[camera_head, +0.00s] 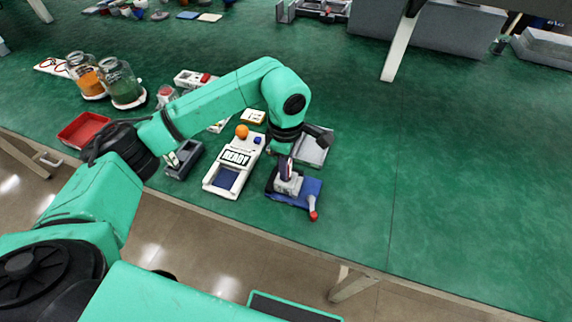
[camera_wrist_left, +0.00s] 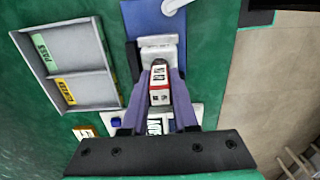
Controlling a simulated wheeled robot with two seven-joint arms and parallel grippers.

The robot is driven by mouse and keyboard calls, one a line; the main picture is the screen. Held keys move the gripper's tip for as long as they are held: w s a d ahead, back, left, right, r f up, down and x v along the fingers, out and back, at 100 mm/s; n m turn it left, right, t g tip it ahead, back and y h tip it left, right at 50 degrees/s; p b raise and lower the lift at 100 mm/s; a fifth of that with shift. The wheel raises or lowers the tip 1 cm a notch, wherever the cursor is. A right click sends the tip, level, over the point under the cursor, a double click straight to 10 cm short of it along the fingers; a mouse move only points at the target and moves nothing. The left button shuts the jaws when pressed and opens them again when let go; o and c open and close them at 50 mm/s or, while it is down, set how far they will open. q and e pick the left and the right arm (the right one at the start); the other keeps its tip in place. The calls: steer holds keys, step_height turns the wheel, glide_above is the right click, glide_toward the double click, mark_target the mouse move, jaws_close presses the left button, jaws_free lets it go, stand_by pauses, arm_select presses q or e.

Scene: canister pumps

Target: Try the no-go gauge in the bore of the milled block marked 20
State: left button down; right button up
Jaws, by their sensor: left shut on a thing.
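My left gripper (camera_head: 286,163) points down over a blue vise (camera_head: 308,190) with a red-knobbed lever. A grey metal block (camera_head: 291,186) sits in the vise; any number on it is not readable. In the left wrist view, the gripper's two purple fingers (camera_wrist_left: 167,95) are shut on the no-go gauge (camera_wrist_left: 159,84), which shows a red and white handle with dark lettering. The gauge is over or against the grey block (camera_wrist_left: 158,48). The fingers and handle hide its lower end and the bore, so I cannot tell whether it has entered.
A red tray (camera_head: 83,130) and jars (camera_head: 122,82) are farther left. The green bench is clear at right.

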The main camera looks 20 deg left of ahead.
arm_select(q)
steer(key=shift+r+p, duration=0.75)
steer(key=shift+r, duration=0.55)
steer(key=shift+r+p, duration=1.45)
steer(key=shift+r, duration=1.1)
